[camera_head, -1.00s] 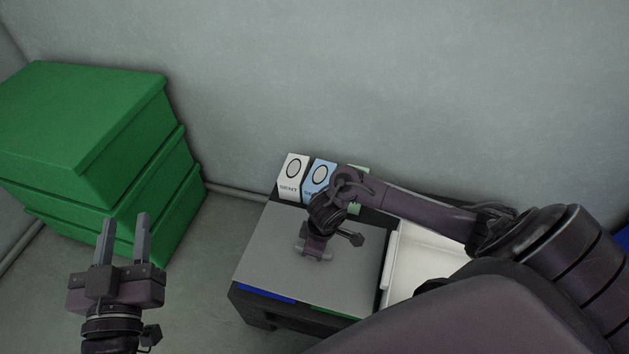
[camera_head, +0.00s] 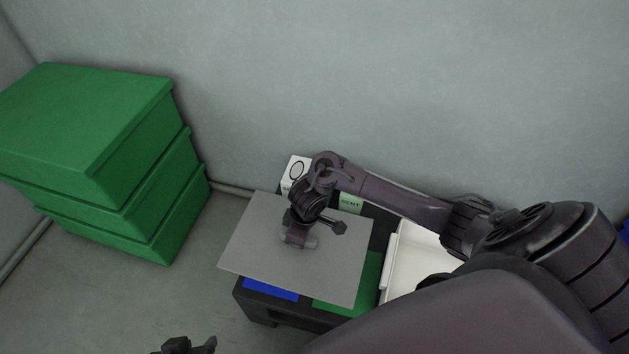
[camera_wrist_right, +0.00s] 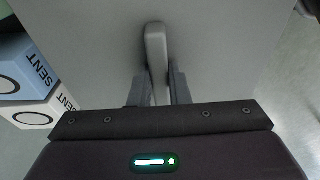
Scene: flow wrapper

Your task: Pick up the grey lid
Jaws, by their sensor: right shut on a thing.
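The grey lid (camera_head: 260,238) is a flat plate with a bar handle (camera_wrist_right: 155,45) on top. My right gripper (camera_wrist_right: 159,88) is shut on that handle, one finger on each side. In the head view the right gripper (camera_head: 300,240) is over the middle of the lid. The lid is raised and slightly turned above a dark container (camera_head: 243,300), exposing a blue part (camera_head: 270,290) and a green part (camera_head: 368,283). My left gripper (camera_head: 190,346) is barely in view at the bottom edge; its fingers cannot be made out.
Stacked green boxes (camera_head: 85,120) stand at the left. A white tray (camera_head: 415,262) is right of the lid, partly hidden by my right arm. Behind the lid are a white box (camera_head: 296,168) and a green labelled block (camera_head: 350,203). Floor is free between boxes and container.

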